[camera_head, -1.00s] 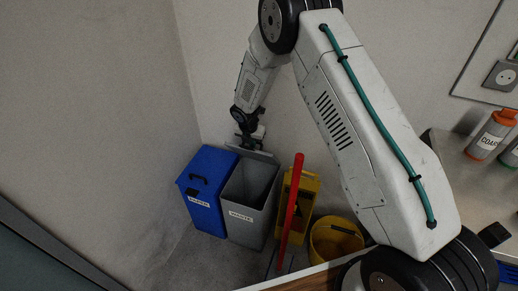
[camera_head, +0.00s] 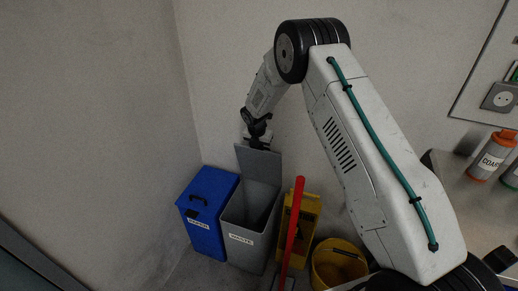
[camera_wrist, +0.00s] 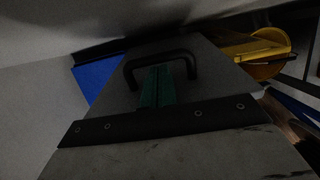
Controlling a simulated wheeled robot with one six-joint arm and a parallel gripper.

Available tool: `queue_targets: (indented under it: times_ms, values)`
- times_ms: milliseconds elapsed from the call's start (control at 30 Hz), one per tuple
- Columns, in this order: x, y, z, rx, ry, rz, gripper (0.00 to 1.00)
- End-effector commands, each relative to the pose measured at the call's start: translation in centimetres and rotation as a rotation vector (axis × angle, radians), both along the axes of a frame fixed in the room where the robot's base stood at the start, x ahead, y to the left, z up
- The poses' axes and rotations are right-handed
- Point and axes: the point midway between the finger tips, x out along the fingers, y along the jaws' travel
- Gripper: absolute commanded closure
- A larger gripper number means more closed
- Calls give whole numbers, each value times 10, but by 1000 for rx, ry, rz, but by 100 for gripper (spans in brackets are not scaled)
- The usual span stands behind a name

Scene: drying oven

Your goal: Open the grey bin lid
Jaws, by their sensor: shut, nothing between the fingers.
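The grey bin (camera_head: 246,238), labelled WASTE, stands on the floor in the corner with its mouth uncovered. Its grey lid (camera_head: 259,165) is raised at the back edge, roughly upright near the wall. My gripper (camera_head: 257,143) is at the lid's upper edge. In the wrist view, the lid (camera_wrist: 215,72) carries a black arched handle (camera_wrist: 160,57). My gripper's green fingertips (camera_wrist: 158,86) are together between the handle's two legs. Nothing is held between them. Whether they touch the handle or lid I cannot tell.
A blue bin (camera_head: 206,222) with its lid down stands directly left of the grey bin. A counter with bottles (camera_head: 492,154) is at far right. Walls are close behind and left.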

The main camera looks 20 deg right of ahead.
Motion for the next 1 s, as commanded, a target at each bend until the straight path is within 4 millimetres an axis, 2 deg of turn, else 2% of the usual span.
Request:
queue_targets:
  times_ms: [267, 500, 667, 767, 933, 1000]
  values:
    - [-1, 1, 8, 0, -1, 0, 100]
    - [-9, 7, 47, 0, -3, 1, 100]
    - [-15, 10, 67, 0, -2, -1, 100]
    - [-20, 15, 79, -11, -11, 3, 72]
    - [-43, 32, 110, -68, -73, 14, 25]
    - [-48, 35, 115, -80, -91, 16, 24]
